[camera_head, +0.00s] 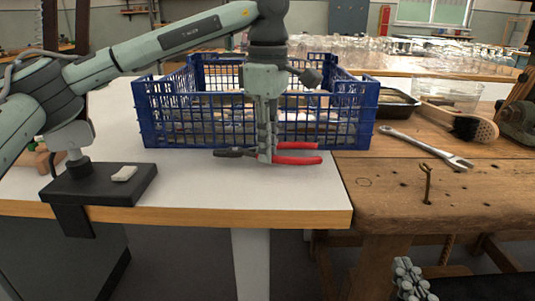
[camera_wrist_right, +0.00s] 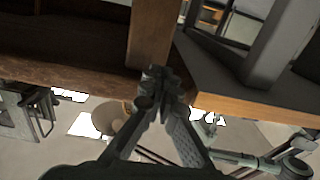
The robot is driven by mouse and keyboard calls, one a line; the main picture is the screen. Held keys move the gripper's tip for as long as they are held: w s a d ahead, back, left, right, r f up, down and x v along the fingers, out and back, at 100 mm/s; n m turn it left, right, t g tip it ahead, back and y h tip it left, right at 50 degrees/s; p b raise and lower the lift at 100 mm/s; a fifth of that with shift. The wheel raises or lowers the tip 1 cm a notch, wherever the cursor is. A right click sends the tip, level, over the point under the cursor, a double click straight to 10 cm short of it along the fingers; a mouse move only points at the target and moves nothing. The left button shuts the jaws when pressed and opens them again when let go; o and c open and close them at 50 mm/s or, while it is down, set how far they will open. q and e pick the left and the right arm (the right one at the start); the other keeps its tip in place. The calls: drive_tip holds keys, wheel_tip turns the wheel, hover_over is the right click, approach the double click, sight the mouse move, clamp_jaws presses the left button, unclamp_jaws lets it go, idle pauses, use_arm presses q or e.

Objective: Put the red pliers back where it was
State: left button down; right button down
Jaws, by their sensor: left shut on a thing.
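The red pliers (camera_head: 300,160) have red handles pointing right and dark jaws pointing left in the head view. My left gripper (camera_head: 267,153) comes down from above and is shut on them near the middle. They are at or just above the white tabletop, in front of the blue crate; I cannot tell whether they touch it. My right gripper (camera_head: 410,280) is low at the bottom right of the head view, below the wooden bench. In the right wrist view its fingertips (camera_wrist_right: 160,78) are together with nothing between them.
The blue crate (camera_head: 350,115) holds flat items. The wooden workbench (camera_head: 390,195) on the right carries a wrench (camera_head: 425,148), a brush (camera_head: 470,127), a black tray (camera_head: 397,103) and an upright brass-coloured piece (camera_head: 427,183). A black block (camera_head: 85,185) sits at the table's left front edge.

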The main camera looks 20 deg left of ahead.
use_arm(q)
drive_tip(key=shift+f, duration=0.65)
use_arm(e)
drive_tip(key=shift+a+r+t, duration=0.2)
drive_tip(key=shift+r+t, duration=0.1)
drive_tip(key=shift+r, duration=0.1)
use_arm(q)
drive_tip(key=shift+f, duration=0.1)
drive_tip(key=c, duration=1.6)
unclamp_jaws()
use_arm(e)
drive_tip(key=shift+a+r, duration=0.1)
drive_tip(key=shift+r, duration=0.1)
